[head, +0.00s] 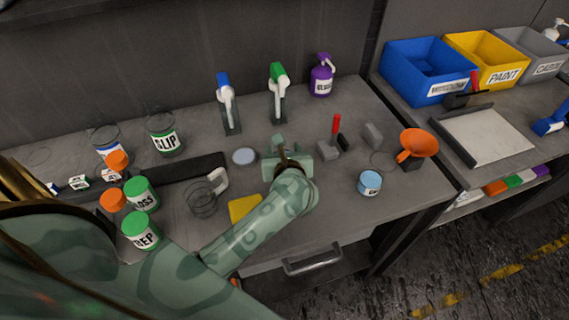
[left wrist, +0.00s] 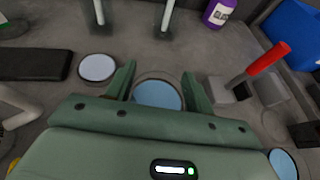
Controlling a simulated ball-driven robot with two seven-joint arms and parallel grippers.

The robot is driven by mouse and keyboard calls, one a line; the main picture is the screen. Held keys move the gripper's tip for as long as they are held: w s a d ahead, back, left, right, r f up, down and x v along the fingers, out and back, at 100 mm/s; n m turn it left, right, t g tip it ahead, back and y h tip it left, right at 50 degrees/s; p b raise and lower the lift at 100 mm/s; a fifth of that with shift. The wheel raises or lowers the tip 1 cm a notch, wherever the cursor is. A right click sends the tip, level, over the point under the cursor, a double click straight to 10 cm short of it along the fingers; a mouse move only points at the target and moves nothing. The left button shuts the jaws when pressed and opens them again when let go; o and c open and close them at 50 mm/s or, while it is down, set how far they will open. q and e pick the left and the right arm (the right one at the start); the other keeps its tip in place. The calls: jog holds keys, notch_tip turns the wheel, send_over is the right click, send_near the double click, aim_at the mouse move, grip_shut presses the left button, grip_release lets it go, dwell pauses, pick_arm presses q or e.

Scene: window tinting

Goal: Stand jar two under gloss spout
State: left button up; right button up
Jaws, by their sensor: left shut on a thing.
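My left gripper (head: 285,150) is over the middle of the bench, left of the small block with a red handle. In the left wrist view its two fingers (left wrist: 158,82) are shut on a round clear-rimmed jar (left wrist: 158,95) with a pale blue top. In the head view the gripper hides most of this jar. A blue-handled spout (head: 225,100) and a green-handled spout (head: 278,90) stand behind it, near the wall. I cannot read which is the gloss spout, or the held jar's number. My right gripper is not in view.
A pale round disc (head: 245,157) lies left of the gripper. A light blue labelled jar (head: 370,182) stands to the right, near an orange funnel (head: 417,143). A purple bottle (head: 321,78) stands at the back. Several labelled cans and a wire whisk-like object (head: 202,202) are at left.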

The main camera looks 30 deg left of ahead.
pick_arm(q)
jog(key=shift+w+a+f+b, duration=0.1)
jog(key=shift+w+f+b, duration=0.1)
jog(key=shift+f+b, duration=0.2)
notch_tip(320, 180, down, 4)
jog(key=b, duration=0.2)
jog(key=shift+w+a+r+b, duration=0.1)
jog(key=shift+w+r+b, duration=0.05)
jog(key=shift+r+b, duration=0.15)
jog(key=shift+r, duration=0.2)
jog(key=shift+f, duration=0.2)
jog(key=o, duration=1)
